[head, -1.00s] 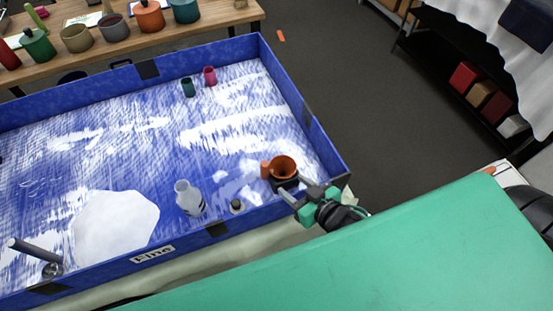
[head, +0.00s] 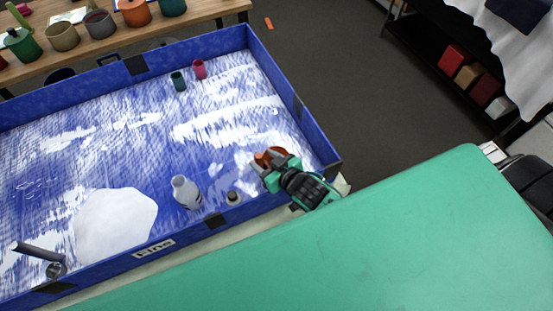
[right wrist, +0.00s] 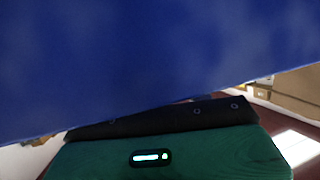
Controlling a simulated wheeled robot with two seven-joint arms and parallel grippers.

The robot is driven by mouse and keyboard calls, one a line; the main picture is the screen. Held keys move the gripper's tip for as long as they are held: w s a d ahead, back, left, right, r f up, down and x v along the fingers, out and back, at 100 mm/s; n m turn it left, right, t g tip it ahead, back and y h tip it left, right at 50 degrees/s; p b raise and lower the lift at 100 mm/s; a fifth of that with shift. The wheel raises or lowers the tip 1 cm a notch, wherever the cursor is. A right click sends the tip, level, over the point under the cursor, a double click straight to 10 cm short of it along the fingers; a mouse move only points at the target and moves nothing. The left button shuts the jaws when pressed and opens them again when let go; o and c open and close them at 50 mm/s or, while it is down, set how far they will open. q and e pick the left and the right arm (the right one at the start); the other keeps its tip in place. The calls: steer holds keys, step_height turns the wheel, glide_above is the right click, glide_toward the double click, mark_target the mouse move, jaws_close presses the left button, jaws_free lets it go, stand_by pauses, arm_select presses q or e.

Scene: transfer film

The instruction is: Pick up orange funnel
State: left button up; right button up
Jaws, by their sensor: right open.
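The orange funnel (head: 281,152) is in the front right corner area of the blue tray (head: 320,139) in the head view, with an orange part at its left side. My left gripper is not in view.
A white bottle (head: 185,192) and a small dark-topped jar (head: 233,198) stand left of my right gripper. A green cup (head: 178,81) and a pink cup (head: 199,69) stand at the back. A white sheet (head: 115,225) lies front left. The tray's middle is clear.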

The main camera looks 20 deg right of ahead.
mark_target(262, 158)
steer(key=shift+p+x, duration=0.35)
steer(key=shift+x, duration=1.35)
jaws_close()
